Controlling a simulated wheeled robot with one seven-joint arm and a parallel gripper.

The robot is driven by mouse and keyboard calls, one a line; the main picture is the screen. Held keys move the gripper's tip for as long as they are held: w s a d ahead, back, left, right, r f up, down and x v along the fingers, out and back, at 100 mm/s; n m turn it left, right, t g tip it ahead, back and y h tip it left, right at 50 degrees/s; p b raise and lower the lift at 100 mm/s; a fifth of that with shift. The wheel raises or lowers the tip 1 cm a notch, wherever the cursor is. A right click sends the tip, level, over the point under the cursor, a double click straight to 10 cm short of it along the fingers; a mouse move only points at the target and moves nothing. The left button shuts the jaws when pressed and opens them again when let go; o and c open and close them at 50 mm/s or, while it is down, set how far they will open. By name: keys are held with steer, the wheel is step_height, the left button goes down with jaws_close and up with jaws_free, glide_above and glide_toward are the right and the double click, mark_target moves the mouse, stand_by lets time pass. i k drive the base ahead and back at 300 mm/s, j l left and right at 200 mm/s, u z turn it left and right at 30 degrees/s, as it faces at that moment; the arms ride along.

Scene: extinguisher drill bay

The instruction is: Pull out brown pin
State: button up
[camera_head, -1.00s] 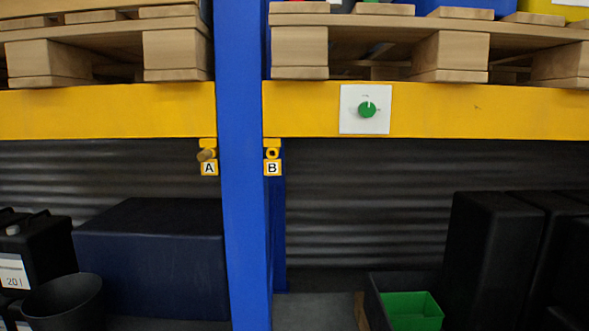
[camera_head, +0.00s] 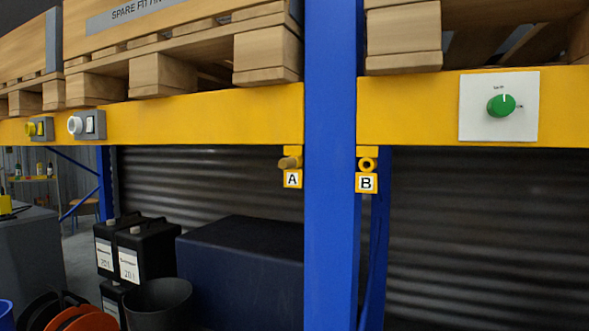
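The brown pin (camera_head: 288,162) sits in the yellow bracket marked A (camera_head: 292,179), under the yellow beam just left of the blue upright. Its brown end points out to the left. A second yellow bracket marked B (camera_head: 367,182) hangs just right of the upright and shows a round hole with a dark middle and no brown pin. My gripper is not in view.
The blue upright (camera_head: 330,200) stands between the brackets. The yellow beam (camera_head: 200,122) carries a green knob (camera_head: 501,105) on a white plate and two switch boxes (camera_head: 87,124) at left. Black canisters (camera_head: 146,250), a dark bin (camera_head: 158,300) and a dark blue box (camera_head: 240,265) stand below.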

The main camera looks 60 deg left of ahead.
mark_target(288, 163)
steer(key=j+u, duration=0.15)
steer(key=j, duration=0.35)
steer(key=j+u, duration=0.2)
steer(key=j, duration=0.3)
steer(key=i+j+u, duration=0.15)
steer(key=j, duration=0.3)
